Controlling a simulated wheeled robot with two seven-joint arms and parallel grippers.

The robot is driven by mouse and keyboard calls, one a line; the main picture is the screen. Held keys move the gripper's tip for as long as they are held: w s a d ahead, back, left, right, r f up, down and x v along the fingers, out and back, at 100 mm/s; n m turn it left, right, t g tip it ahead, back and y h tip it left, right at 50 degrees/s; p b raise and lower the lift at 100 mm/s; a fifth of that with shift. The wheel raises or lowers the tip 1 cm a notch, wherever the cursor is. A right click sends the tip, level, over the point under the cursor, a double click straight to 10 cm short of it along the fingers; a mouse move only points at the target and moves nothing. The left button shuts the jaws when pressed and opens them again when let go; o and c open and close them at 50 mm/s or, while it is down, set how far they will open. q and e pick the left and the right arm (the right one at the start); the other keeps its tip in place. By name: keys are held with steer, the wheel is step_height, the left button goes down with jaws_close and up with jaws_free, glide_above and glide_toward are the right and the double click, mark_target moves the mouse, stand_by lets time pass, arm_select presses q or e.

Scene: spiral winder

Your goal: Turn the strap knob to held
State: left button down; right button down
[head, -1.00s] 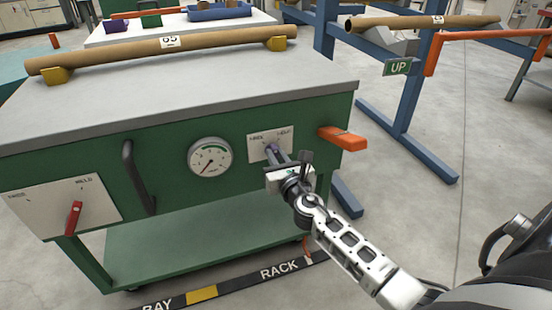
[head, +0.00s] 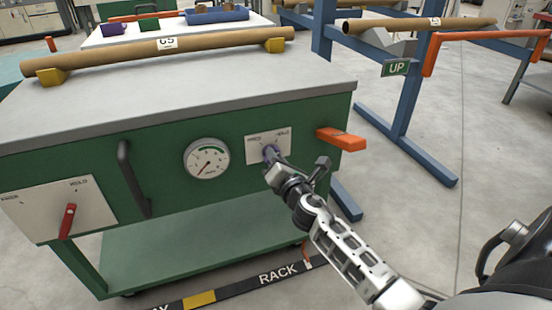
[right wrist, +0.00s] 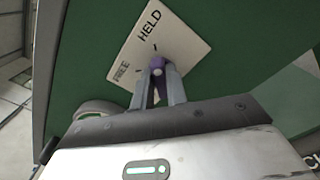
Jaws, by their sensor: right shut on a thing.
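The strap knob is a small purple knob (right wrist: 157,66) on a pale plate (head: 258,142) at the right of the green cart's front. In the right wrist view the plate (right wrist: 183,38) reads HELD and FREE, with short dark marks beside the knob. My right gripper (head: 270,155) is shut on the knob, its fingers on either side of it in the right wrist view (right wrist: 158,85). The fingers partly hide the knob, so I cannot tell exactly which mark it points to. My left gripper is not in view.
A round gauge (head: 206,159), a dark handle (head: 131,178) and a red lever (head: 67,221) are on the cart front. An orange handle (head: 341,139) juts out right of the plate. A cardboard tube (head: 120,57) lies on the cart top. A blue rack (head: 404,100) stands to the right.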

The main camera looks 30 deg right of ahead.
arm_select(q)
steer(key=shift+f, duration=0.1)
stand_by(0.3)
arm_select(e)
steer(key=c, duration=1.4)
jaws_free()
steer(key=shift+s, duration=0.15)
